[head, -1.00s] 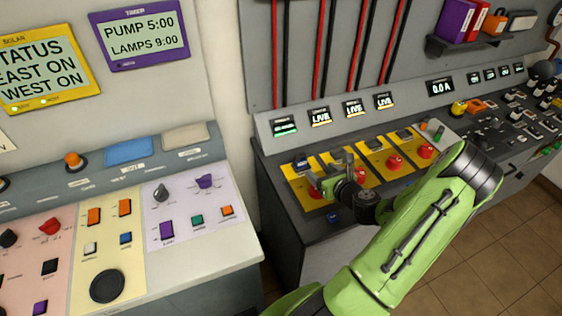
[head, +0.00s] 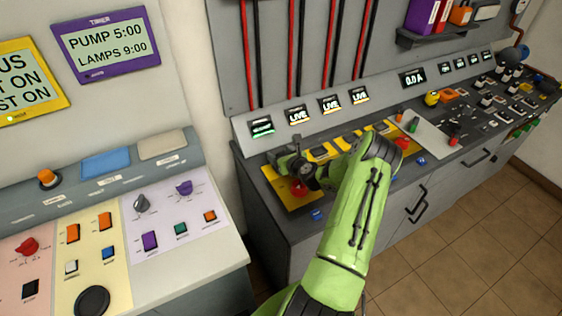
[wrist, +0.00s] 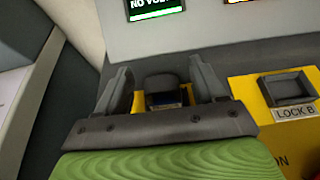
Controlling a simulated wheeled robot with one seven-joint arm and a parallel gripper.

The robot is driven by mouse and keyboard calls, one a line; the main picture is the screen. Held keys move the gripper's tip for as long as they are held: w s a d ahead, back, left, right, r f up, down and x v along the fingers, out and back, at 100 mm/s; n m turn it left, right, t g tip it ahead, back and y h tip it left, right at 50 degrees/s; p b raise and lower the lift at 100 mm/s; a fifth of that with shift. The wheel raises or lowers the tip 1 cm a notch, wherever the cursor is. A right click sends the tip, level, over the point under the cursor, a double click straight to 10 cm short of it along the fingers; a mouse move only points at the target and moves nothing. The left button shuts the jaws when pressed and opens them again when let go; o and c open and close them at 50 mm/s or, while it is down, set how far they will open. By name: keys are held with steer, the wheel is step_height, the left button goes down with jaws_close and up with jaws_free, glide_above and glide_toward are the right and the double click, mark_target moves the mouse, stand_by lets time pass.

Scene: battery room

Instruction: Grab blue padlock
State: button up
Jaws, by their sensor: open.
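The blue padlock (wrist: 185,96) seems to be the dark, rounded thing with a little blue showing, in the first holder on the yellow panel. Most of its body is hidden, so I cannot be sure of its shape. In the wrist view, my gripper (wrist: 162,78) is open, with one finger on each side of this thing. The fingers look apart from it. In the head view, my gripper (head: 288,160) is over the left end of the counter and hides the padlock there.
An empty holder marked LOCK B (wrist: 290,88) is to the right. A red knob (head: 298,188) stands on the yellow panel below my gripper. Small blue parts sit at the counter's front, one at left (head: 317,214). The sloped display strip (head: 262,128) rises behind.

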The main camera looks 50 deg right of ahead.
steer(key=shift+s, duration=0.15)
steer(key=shift+c, duration=0.6)
steer(key=shift+r, duration=0.1)
steer(key=c, duration=1)
